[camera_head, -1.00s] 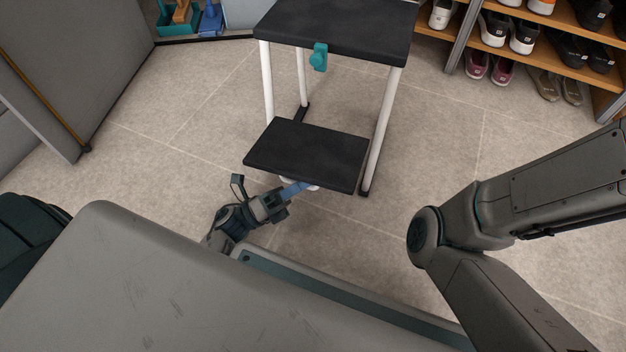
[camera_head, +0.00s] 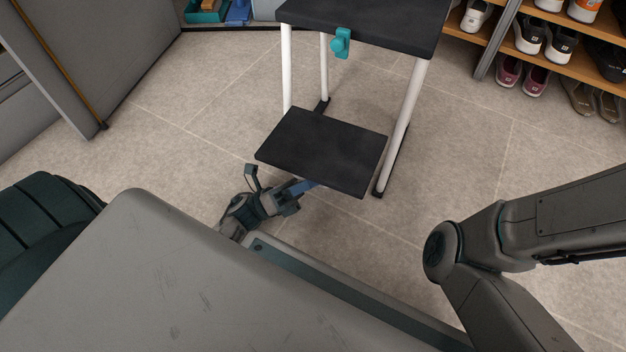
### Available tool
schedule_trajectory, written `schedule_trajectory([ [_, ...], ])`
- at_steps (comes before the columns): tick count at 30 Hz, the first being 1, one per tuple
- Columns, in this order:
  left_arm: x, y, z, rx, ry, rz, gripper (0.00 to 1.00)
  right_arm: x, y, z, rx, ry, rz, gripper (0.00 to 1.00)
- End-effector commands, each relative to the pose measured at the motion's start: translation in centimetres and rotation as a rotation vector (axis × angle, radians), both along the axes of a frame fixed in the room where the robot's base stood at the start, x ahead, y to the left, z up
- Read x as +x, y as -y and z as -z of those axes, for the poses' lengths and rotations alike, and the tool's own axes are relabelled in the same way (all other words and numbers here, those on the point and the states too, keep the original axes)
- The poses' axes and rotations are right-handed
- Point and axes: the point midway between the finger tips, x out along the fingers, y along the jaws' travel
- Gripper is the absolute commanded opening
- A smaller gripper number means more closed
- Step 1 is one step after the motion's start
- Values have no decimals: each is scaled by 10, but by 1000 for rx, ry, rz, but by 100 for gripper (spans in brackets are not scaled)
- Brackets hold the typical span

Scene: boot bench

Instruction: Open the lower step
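The lower step (camera_head: 322,152) is a flat black tread low between the white legs of a step stool. The stool's upper black tread (camera_head: 375,22) stands above and behind it, with a teal latch-like piece (camera_head: 341,44) at its front edge. My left gripper (camera_head: 300,189) is low at the front of the lower step, near its front edge. A blue strip runs from the gripper to beneath the tread. The step hides the fingertips, so I cannot tell whether they touch or hold anything. My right arm is at the right; its gripper is out of view.
A shoe rack (camera_head: 560,60) with several shoes stands at the back right. A grey panel (camera_head: 85,60) with a brown edge is at the back left. Tiled floor (camera_head: 210,110) is free around the stool.

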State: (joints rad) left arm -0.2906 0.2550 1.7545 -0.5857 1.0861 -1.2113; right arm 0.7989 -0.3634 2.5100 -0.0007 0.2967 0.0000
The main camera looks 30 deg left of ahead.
Motion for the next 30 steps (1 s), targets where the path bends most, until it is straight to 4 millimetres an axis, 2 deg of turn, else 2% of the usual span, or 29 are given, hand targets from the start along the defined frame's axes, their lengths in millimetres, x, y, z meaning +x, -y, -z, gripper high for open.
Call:
schedule_trajectory([
  [6,-2,0,0,-1,-1,2,20,0,0,-1,0,1,0,0],
  [11,-8,-11,7,1,-4,3,20,0,0,-9,0,1,0,0],
  [13,-15,-21,14,3,-5,2,20,0,0,-15,0,1,0,0],
  [24,-66,-90,13,2,-4,2,20,-1,0,-56,-1,2,1,0],
  [30,-82,-111,15,1,-2,2,20,-1,0,-64,-1,2,1,0],
])
